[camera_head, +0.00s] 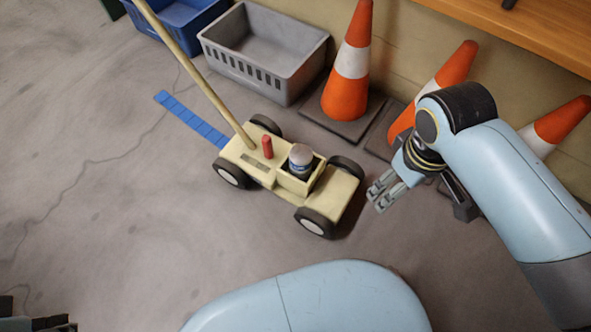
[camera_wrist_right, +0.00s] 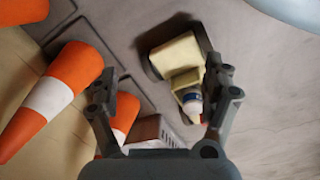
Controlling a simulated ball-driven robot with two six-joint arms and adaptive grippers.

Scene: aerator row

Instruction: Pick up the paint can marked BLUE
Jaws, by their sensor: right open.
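A small can (camera_head: 301,158) with a grey-white top and a blue band stands upright in the tray of a cream wheeled cart (camera_head: 340,190). Its lettering is too small to read. The can also shows in the right wrist view (camera_wrist_right: 192,103), beside the right finger in the picture. My right gripper (camera_head: 377,194) is open and empty, to the right of the cart and apart from the can. Dark parts at the lower left corner look like my left gripper (camera_head: 52,323); its fingers cannot be made out.
A red cylinder (camera_head: 267,147) and a long wooden handle (camera_head: 195,78) stand up from the cart. Orange cones (camera_head: 345,95) stand behind and beside my right arm. A grey crate (camera_head: 262,55), a blue crate (camera_head: 185,18) and a wooden shelf (camera_head: 530,30) are at the back.

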